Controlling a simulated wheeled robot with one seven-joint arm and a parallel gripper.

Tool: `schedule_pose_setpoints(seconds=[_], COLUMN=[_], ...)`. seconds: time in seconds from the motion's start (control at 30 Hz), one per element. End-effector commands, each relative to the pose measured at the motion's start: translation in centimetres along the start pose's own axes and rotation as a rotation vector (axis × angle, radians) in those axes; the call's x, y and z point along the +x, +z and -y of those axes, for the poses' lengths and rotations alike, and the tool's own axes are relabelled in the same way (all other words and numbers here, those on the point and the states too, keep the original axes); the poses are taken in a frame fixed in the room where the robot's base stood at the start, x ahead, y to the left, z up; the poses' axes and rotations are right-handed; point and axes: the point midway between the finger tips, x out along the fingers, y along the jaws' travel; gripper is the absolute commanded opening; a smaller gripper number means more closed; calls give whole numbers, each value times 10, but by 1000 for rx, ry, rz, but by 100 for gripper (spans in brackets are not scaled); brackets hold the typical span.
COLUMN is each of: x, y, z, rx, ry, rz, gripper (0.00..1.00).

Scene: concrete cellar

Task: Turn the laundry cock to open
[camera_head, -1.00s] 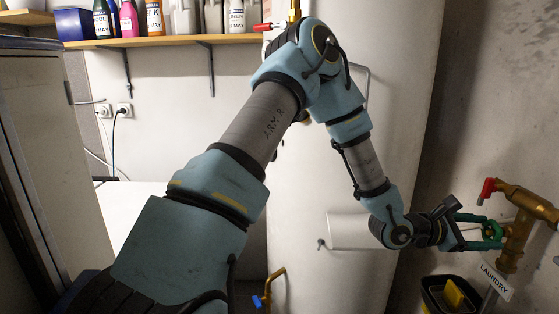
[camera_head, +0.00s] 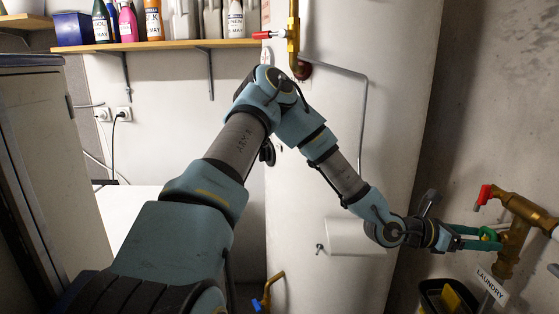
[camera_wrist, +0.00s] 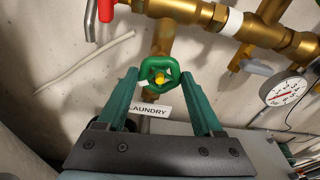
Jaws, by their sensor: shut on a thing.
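The laundry cock has a green handwheel (camera_head: 488,233) on a brass pipe fitting (camera_head: 512,240) at the right of the head view. In the wrist view the handwheel (camera_wrist: 160,64) is near the middle, with a yellow hub. A white label reading LAUNDRY (camera_head: 492,287) hangs below it; it also shows in the wrist view (camera_wrist: 151,110). My gripper (camera_head: 492,239) reaches the wheel from the left. In the wrist view its two green fingers stand on either side of the wheel, shut on its rim. How far the wheel is turned cannot be told.
A red lever handle (camera_head: 484,195) sits just above the wheel. A pressure gauge (camera_wrist: 287,91) and more brass pipework are at the right in the wrist view. A dark bin (camera_head: 436,292) is below my gripper. A large white tank (camera_head: 345,100) stands behind my arm.

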Motion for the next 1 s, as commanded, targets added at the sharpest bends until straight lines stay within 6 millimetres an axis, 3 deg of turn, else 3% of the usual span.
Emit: schedule_pose_setpoints(seconds=[0.2, 0.57, 1.0], x=[-1, 0, 0], y=[-1, -2, -2], z=[-1, -1, -3], rx=[-171, -201, -541], ry=[-24, -28, -80], rz=[-1, -2, 1], gripper=[10, 10, 10])
